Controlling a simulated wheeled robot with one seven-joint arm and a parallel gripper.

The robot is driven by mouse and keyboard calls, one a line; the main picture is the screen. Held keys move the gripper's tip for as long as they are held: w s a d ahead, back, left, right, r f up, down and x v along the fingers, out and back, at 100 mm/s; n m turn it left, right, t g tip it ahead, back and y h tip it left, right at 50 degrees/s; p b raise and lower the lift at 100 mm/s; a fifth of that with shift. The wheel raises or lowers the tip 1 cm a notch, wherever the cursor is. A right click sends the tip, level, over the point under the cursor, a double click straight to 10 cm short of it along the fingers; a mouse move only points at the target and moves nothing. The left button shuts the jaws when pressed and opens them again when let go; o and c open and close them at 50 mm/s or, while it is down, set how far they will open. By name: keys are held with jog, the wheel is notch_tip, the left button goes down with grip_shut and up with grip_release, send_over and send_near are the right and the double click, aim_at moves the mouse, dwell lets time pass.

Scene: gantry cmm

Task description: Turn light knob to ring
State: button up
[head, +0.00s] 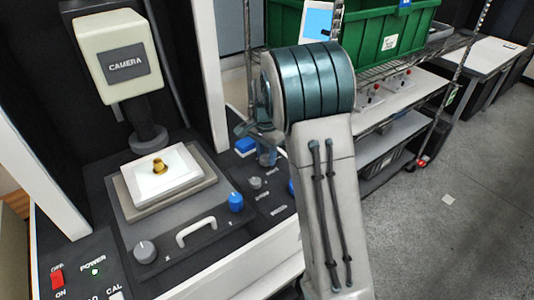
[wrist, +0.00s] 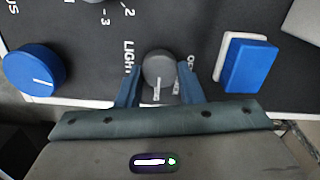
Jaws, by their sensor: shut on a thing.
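The light knob (wrist: 158,67) is a small round dark grey knob on the black panel in the wrist view. A white mark shows at its lower side, toward my gripper's body. The word LIGHT is printed to its left, and other lettering to its right is partly hidden. The ring label cannot be read. My gripper (wrist: 158,90) has its blue fingers on both sides of the knob, shut on it. In the head view my gripper (head: 266,157) is down at the panel behind my arm, and the light knob is hidden there.
A blue rectangular button (wrist: 246,64) stands close right of the fingers, and a blue round knob (wrist: 33,70) lies to the left. In the head view, a grey knob (head: 255,183) is nearby, and the stage with a brass part (head: 159,166) is to the left.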

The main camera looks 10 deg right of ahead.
aim_at(266, 157)
jog(key=o, duration=1)
jog(key=shift+r, duration=0.1)
notch_tip(266, 157, up, 14)
jog(key=shift+b, duration=0.3)
